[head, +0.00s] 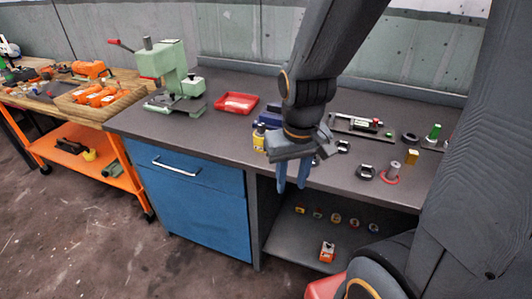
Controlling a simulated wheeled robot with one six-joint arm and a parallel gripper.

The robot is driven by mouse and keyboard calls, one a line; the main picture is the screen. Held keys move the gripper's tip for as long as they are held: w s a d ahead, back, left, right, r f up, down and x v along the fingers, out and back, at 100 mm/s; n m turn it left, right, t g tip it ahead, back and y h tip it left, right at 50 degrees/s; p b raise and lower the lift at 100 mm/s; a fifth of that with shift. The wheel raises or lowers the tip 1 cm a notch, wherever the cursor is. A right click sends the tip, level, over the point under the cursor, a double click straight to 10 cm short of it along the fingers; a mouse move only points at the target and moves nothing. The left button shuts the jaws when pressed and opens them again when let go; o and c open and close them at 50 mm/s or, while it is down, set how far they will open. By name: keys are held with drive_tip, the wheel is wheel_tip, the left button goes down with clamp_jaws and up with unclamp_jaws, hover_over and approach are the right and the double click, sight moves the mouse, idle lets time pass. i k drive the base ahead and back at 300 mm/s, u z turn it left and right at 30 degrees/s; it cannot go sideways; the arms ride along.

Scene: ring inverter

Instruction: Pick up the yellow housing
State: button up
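Two yellow things are on the grey workbench (215,142). A small yellow block (411,157) is at the right, near a metal cylinder on a red ring. A yellow object (259,138) is left of my gripper, beside a dark blue item; my wrist is close to it. I cannot tell for sure which of them is the housing. My gripper (291,187) points down in front of the bench's front edge, with its two blue fingers apart. Nothing shows between them.
A green press (166,65) and a red tray (236,104) stand on the bench's left part. Small parts, including a red-based cylinder (392,174), crowd the right. A lower shelf (290,239) holds several small items. The bench's front left is clear.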

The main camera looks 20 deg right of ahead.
sight(258, 142)
drive_tip(key=k, duration=1)
drive_tip(key=u, duration=0.8)
drive_tip(key=i, duration=1.2)
drive_tip(key=z, duration=0.75)
drive_tip(key=i, duration=0.6)
drive_tip(key=z, duration=0.7)
